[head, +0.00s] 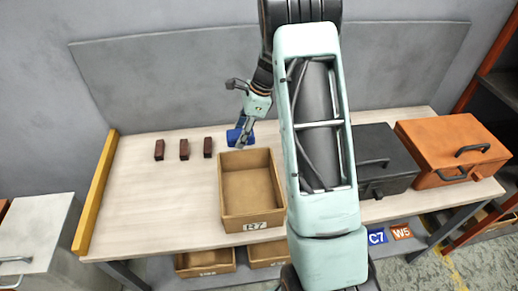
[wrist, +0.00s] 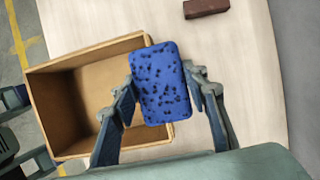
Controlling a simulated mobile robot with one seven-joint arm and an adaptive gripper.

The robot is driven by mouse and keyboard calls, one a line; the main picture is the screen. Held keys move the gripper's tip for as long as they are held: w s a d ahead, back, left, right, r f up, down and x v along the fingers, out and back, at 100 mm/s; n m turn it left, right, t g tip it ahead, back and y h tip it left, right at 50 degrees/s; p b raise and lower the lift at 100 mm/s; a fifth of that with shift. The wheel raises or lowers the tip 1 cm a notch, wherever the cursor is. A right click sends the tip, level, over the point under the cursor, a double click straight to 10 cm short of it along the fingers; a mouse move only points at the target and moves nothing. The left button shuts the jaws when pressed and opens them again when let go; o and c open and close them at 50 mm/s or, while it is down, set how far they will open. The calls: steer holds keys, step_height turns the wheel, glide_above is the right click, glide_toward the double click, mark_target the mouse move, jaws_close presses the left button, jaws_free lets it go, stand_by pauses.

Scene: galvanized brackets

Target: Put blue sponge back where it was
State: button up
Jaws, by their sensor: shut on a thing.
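The blue sponge (wrist: 161,82) is a speckled rectangular block between the fingers of my gripper (wrist: 163,90) in the wrist view. My gripper is shut on it. In the head view the sponge (head: 240,133) shows at the end of my gripper (head: 242,130), just behind the far edge of the open wooden box (head: 251,231). In the wrist view the sponge overlaps the rim of that box (wrist: 88,158). The box looks empty. I cannot tell the exact height of the sponge above the table.
Several dark red blocks, one of them (head: 184,149), stand in a row left of the box on the table (head: 150,205). A yellow rail (head: 96,190) edges the table's left side. A black case (head: 378,160) and an orange case (head: 450,148) stand at right. The table's left front is clear.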

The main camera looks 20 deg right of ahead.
steer(key=w+d+m+t+h, duration=0.25)
steer(key=w+d+m, duration=0.25)
steer(key=m, duration=0.4)
steer(key=d+f+m+b, duration=0.1)
steer(key=f, duration=0.3)
steer(key=w+d+f+m+t+b, duration=0.1)
steer(key=f+m+b, duration=0.1)
steer(key=f, duration=0.3)
steer(key=w+d+f+m+h+b, duration=0.1)
steer(key=d+f, duration=0.1)
steer(key=f, duration=0.3)
steer(key=shift+f+m+b, duration=0.1)
steer(key=shift+m+b, duration=0.2)
steer(key=shift+b, duration=0.05)
steer(key=shift+f, duration=0.1)
steer(key=o, duration=0.9)
steer(key=shift+c, duration=0.2)
steer(key=shift+o, duration=0.8)
steer(key=shift+r, duration=0.2)
steer(key=v, duration=1.1)
steer(key=shift+s+r+p, duration=0.3)
steer(key=shift+r+p, duration=0.05)
